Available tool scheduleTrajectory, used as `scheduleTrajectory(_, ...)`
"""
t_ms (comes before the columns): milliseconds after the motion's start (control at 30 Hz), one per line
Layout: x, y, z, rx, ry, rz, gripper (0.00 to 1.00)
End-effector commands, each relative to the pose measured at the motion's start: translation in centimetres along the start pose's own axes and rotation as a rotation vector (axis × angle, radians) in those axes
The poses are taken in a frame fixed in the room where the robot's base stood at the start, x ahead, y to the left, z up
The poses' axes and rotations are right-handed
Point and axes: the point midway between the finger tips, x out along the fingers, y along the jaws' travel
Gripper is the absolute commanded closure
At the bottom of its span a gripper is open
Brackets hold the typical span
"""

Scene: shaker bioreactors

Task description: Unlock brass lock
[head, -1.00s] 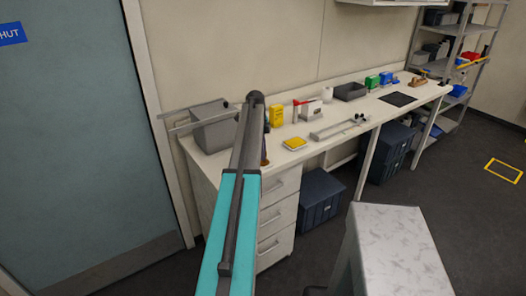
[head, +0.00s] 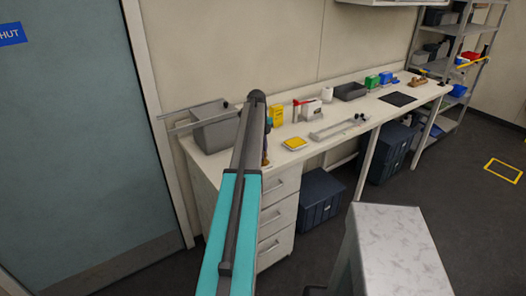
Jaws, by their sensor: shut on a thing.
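My arm (head: 236,215) rises through the middle of the head view, teal below and dark grey above. It hides a strip of the bench behind it. My gripper cannot be made out behind the arm. A narrow dark sliver with a small brownish-gold patch (head: 266,162) shows just right of the arm, at the bench's front edge. It is too small and too covered to tell whether it is the brass lock. No lock or key can be picked out clearly.
The white bench (head: 330,143) bears a grey bin (head: 212,132), a yellow box (head: 276,116), a yellow pad (head: 294,143) and a metal rail (head: 338,129). Drawers (head: 280,215) stand below. A shut blue-grey door (head: 65,150) is at left. A pale-topped block (head: 395,235) stands in front.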

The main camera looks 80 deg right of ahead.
Motion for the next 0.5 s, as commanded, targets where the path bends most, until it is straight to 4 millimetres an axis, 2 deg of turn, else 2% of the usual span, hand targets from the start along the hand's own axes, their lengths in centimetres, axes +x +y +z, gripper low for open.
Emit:
scheduleTrajectory(33,0.66,0.30,-0.22,0.010,0.008,0.013,1.00)
scheduleTrajectory(500,0.65,0.29,-0.22,0.058,0.009,0.019,1.00)
